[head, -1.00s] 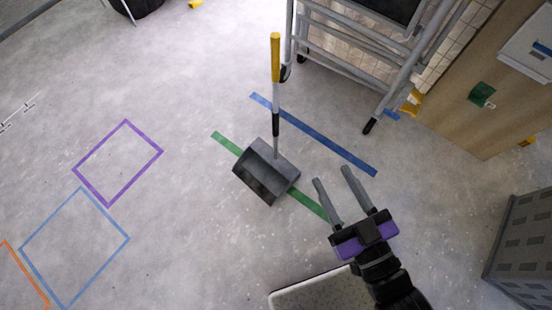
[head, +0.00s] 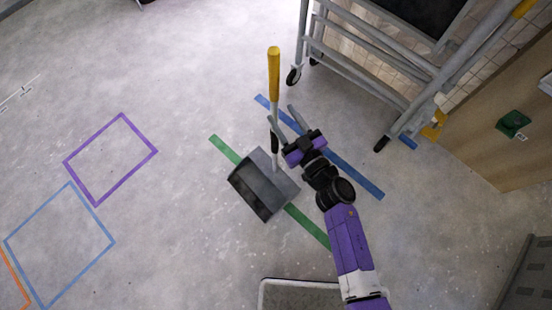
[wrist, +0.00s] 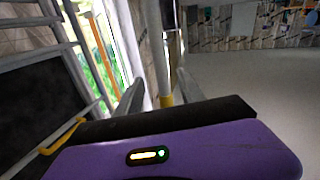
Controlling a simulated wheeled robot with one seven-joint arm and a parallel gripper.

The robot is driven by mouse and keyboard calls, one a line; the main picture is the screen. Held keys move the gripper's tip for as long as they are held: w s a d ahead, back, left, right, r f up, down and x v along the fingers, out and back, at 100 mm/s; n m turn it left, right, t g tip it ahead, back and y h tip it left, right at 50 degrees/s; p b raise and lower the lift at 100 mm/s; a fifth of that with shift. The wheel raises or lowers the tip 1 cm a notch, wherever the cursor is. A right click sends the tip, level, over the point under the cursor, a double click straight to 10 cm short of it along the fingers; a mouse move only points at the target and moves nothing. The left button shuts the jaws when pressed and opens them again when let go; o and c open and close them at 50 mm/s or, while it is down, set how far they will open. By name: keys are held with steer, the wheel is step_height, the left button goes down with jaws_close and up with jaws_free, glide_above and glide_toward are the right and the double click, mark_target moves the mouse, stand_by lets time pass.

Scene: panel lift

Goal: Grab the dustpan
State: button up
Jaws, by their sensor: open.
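The grey dustpan (head: 264,188) rests on the floor in the middle of the head view. Its long handle has a yellow upper grip (head: 274,72) and a dark and grey shaft below. My gripper (head: 282,112) is open. In the head view its left finger overlaps the dark part of the handle, and its right finger is to the right of it. In the wrist view a grey pole (wrist: 156,50) with a yellow band shows between the two fingers. I cannot tell for certain whether this pole is the handle. I see no closed grip on it.
A grey wheeled metal frame (head: 365,75) stands at the upper right, beside a wooden panel (head: 500,145). Blue tape (head: 355,175) and green tape (head: 308,227) mark the floor. A flat tray-like object (head: 285,284) is at the bottom. The floor to the left is clear.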

steer(key=shift+a+m, duration=0.1)
steer(key=shift+m, duration=0.2)
steer(key=shift+w+a+f, duration=0.1)
steer(key=shift+w+a, duration=0.05)
steer(key=shift+w, duration=0.05)
steer(key=b+x, duration=0.3)
steer(key=x, duration=0.4)
steer(key=shift+a, duration=0.1)
jaws_close()
stand_by(0.8)
